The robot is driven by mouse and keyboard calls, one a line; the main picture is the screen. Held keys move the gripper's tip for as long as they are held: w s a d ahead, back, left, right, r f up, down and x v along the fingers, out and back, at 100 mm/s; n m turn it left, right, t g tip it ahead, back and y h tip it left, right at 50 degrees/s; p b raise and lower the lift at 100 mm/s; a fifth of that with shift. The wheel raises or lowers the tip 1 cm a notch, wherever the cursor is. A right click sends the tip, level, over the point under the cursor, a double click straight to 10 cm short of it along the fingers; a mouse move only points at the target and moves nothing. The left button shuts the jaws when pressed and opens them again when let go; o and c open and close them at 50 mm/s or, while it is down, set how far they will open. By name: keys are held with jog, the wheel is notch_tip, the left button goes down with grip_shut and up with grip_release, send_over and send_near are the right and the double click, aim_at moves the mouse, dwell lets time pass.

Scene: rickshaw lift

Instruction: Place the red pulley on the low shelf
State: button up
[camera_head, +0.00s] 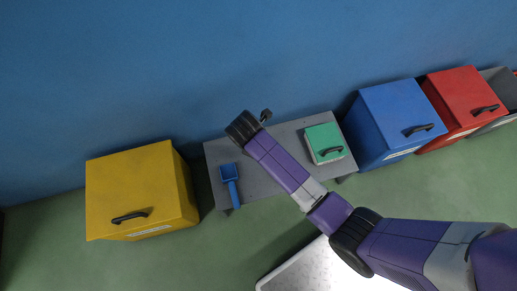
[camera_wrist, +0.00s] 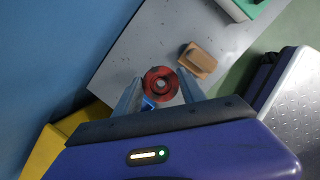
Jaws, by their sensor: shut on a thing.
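The red pulley (camera_wrist: 161,84) is a ring with a dark centre, seen in the wrist view between the two fingers of my gripper (camera_wrist: 160,90). My gripper is shut on it. The low shelf (camera_wrist: 135,62) is a grey flat top behind the pulley, and it also shows in the head view (camera_head: 262,188) against the blue wall. In the head view my wrist and gripper are over the shelf's back part, and the pulley is hidden. I cannot tell whether the pulley touches the shelf or hangs above it.
On the shelf are a blue scoop (camera_head: 230,184) at the left, a green case (camera_head: 325,143) at the right, and a tan block (camera_wrist: 197,60) close to the pulley. A yellow box (camera_head: 138,190) stands left; blue (camera_head: 395,120) and red (camera_head: 462,105) boxes stand right.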

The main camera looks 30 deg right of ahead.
notch_tip(320, 180, down, 15)
jog(key=b, duration=0.6)
jog(key=shift+f+b, duration=0.15)
jog(key=shift+b, duration=0.15)
jog(key=shift+f, duration=0.15)
jog(key=o, duration=1.1)
jog(key=p+v, duration=0.6)
jog(key=v, duration=0.6)
